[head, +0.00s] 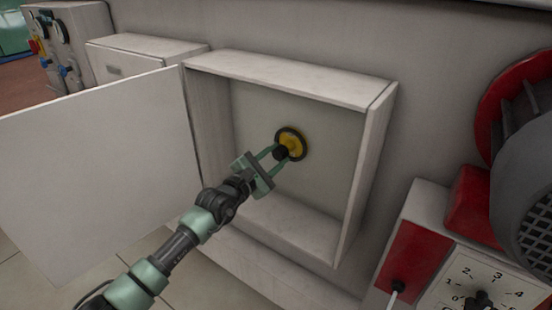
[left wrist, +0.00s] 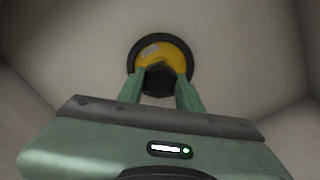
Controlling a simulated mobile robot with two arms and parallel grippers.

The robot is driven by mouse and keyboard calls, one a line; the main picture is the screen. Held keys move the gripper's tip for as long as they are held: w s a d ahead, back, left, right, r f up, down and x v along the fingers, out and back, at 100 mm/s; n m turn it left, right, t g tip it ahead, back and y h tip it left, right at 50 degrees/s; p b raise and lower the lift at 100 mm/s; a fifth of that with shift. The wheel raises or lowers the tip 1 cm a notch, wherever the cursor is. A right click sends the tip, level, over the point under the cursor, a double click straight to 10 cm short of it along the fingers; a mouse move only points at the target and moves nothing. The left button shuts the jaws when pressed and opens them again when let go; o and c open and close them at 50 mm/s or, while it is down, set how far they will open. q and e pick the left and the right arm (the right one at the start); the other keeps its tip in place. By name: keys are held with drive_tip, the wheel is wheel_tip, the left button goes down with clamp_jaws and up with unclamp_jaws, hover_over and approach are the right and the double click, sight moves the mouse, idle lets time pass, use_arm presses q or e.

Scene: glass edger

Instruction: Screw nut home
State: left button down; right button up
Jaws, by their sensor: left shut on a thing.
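A dark nut (head: 281,153) sits in front of a yellow disc (head: 293,141) with a black rim, on the back wall of an open white box. My left gripper (head: 279,152) reaches into the box with its green fingers shut on the nut. In the left wrist view the fingers lie on both sides of the dark nut (left wrist: 159,79), against the lower part of the yellow disc (left wrist: 162,53). The thread behind the nut is hidden. My right gripper is not in view.
The box (head: 290,78) has its door (head: 95,165) swung open to the left. At right are a red and grey motor (head: 530,160) and a panel with a numbered dial (head: 480,290). A closed white box (head: 140,55) and a control panel stand at back left.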

use_arm(q)
drive_tip(key=shift+m, duration=0.6)
drive_tip(key=c, duration=0.9)
unclamp_jaws()
drive_tip(key=shift+c, duration=0.7)
